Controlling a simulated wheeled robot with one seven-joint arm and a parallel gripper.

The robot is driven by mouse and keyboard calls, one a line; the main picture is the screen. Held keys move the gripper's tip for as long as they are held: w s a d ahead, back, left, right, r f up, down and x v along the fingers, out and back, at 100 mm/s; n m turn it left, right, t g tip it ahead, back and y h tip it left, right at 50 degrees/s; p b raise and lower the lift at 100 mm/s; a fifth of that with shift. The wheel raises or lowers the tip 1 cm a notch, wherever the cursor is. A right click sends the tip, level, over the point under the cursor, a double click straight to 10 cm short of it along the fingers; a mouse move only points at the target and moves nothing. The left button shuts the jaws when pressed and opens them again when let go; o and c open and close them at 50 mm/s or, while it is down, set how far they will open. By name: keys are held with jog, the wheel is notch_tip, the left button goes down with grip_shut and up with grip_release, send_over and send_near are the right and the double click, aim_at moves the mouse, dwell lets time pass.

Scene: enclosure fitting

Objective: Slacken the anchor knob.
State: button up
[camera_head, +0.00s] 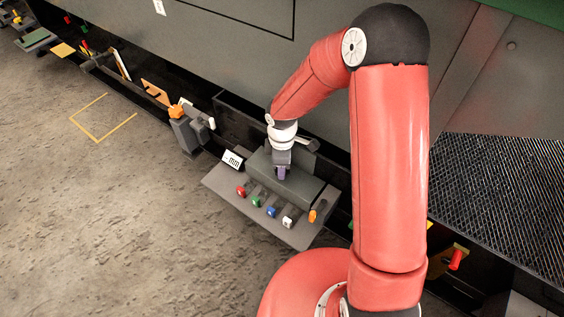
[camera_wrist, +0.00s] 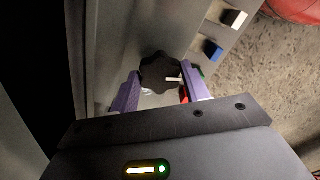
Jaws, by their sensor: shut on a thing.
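The anchor knob (camera_wrist: 160,73) is a black lobed knob with a short white mark on its face, seen in the wrist view. My gripper (camera_wrist: 158,88) has its two purple fingers on either side of the knob and is shut on it. In the head view my gripper (camera_head: 281,171) points down at the grey enclosure (camera_head: 302,192) on the shelf. The knob is hidden there by the gripper.
A white label (camera_head: 232,159) stands at the left. A grey post (camera_head: 185,133) stands further left. The floor in front is clear.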

dwell(0.3)
jog(key=o, duration=1)
notch_tip(320, 180, up, 8)
jog(key=shift+f+p, duration=0.1)
jog(key=shift+p, duration=0.55)
jog(key=shift+s, duration=0.1)
